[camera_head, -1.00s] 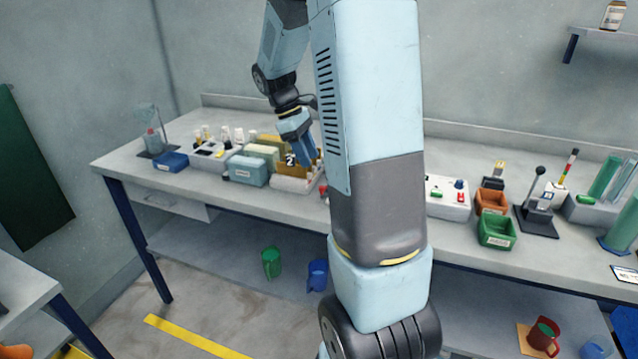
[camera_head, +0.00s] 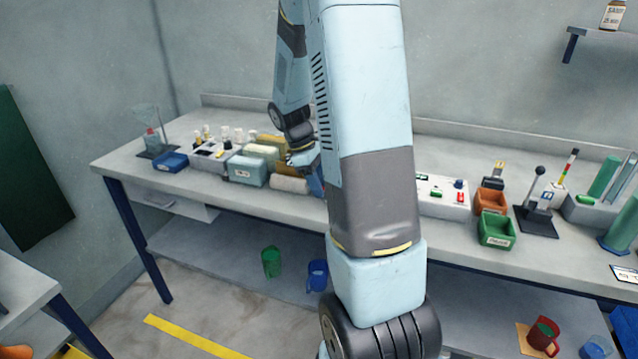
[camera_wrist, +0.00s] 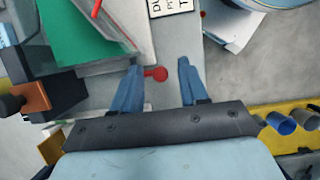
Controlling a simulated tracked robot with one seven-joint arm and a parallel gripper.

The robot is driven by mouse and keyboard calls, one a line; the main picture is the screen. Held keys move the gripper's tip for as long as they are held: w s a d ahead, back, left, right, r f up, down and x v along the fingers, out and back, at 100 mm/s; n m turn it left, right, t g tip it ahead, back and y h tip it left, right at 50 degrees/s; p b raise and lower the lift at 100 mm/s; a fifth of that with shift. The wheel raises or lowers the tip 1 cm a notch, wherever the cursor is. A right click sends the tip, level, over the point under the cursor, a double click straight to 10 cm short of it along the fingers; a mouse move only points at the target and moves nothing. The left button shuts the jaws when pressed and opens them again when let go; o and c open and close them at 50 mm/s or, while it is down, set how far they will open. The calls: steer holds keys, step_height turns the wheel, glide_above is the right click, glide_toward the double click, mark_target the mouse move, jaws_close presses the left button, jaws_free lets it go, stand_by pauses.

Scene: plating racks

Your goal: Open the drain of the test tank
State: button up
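In the wrist view, a clear-walled tank (camera_wrist: 125,62) with a green area (camera_wrist: 75,35) is at the upper left. A red round knob (camera_wrist: 156,74) on a short stem sticks out near the tank's lower right corner. It looks like the drain handle, but I cannot be sure. My gripper (camera_wrist: 157,66) is open, with one blue finger on each side of the knob; contact is not visible. In the head view my arm hides the tank and knob, and only part of my gripper (camera_head: 315,183) shows beside it.
In the wrist view, a printed label (camera_wrist: 171,7) lies above the fingers. A dark block with an orange-brown part (camera_wrist: 32,97) stands at the left. In the head view, a blue box (camera_head: 247,171) is left of my gripper and a control box (camera_head: 442,196) is right of my arm.

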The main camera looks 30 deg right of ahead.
jaws_close()
steer(key=shift+w+m, duration=0.15)
steer(key=shift+m, duration=0.15)
steer(key=m, duration=0.1)
steer(key=w+m+y, duration=0.1)
steer(key=shift+a+m+g, duration=0.2)
steer(key=shift+m+g, duration=0.1)
steer(key=shift+m, duration=0.1)
steer(key=m+y, duration=0.1)
steer(key=m, duration=0.1)
steer(key=w+m, duration=0.1)
steer(key=m, duration=0.1)
steer(key=shift+w+m+y, duration=0.2)
steer(key=shift+m+y, duration=0.1)
steer(key=shift+y, duration=0.1)
steer(key=m, duration=0.1)
steer(key=w+m+y, duration=0.1)
steer(key=m, duration=0.1)
steer(key=shift+d+m+y, duration=0.2)
steer(key=shift+m+y, duration=0.1)
steer(key=shift+w+d+m+t+y, duration=0.2)
steer(key=shift+w+m+y, duration=0.1)
steer(key=shift+m, duration=0.65)
steer(key=shift+w+d+m+t+y, duration=0.2)
steer(key=shift+w+m+y, duration=0.1)
steer(key=shift+m, duration=0.65)
